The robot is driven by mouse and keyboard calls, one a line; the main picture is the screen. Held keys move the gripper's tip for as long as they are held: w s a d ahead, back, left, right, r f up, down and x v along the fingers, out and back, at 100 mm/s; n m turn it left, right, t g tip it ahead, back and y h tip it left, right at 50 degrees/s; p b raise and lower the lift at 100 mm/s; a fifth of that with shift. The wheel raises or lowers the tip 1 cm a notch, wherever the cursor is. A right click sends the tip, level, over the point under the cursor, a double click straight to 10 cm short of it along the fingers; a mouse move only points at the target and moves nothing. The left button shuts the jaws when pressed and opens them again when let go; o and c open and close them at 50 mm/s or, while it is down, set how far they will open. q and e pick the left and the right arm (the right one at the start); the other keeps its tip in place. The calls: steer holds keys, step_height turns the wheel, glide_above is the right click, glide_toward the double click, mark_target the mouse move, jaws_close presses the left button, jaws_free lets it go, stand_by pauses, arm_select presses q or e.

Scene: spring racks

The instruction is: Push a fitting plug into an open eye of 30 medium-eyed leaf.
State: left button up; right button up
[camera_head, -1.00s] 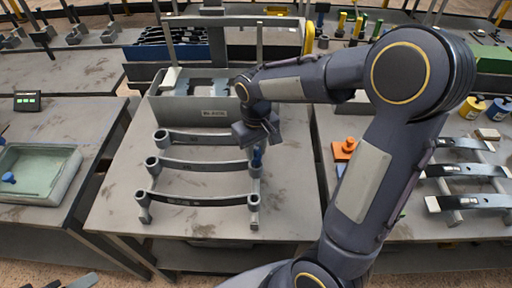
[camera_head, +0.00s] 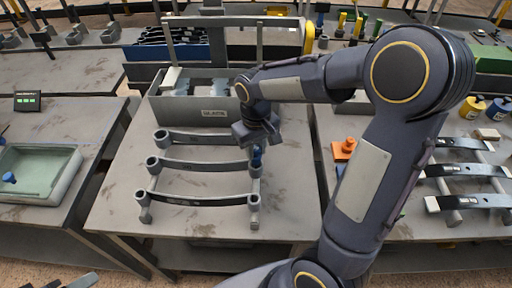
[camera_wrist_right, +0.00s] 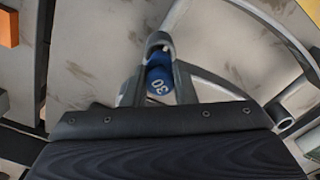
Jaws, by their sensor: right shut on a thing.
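Three dark curved leaves lie across the middle table: a rear leaf (camera_head: 208,137), a middle leaf (camera_head: 203,166) and a front leaf (camera_head: 197,201). Each shows an open ring eye at its left end. Their markings are too small to read. My right gripper (camera_head: 258,140) is over the right ends of the rear and middle leaves, pointing down. It is shut on a blue plug (camera_wrist_right: 158,80) marked 30. In the right wrist view the plug is between the fingers, close to a grey ring (camera_wrist_right: 158,42); I cannot tell whether it is inside. My left gripper is out of view.
A grey bin (camera_head: 205,113) stands behind the leaves. A tray (camera_head: 35,175) with a blue piece is on the left table. An orange block (camera_head: 343,149) and more leaves (camera_head: 468,201) are on the right table. My right arm covers the area between.

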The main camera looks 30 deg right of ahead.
steer(key=shift+f+b, duration=1.1)
steer(key=shift+f, duration=0.35)
stand_by(0.4)
steer(key=o, duration=1.4)
steer(key=shift+r+p, duration=2.9)
steer(key=shift+r, duration=0.65)
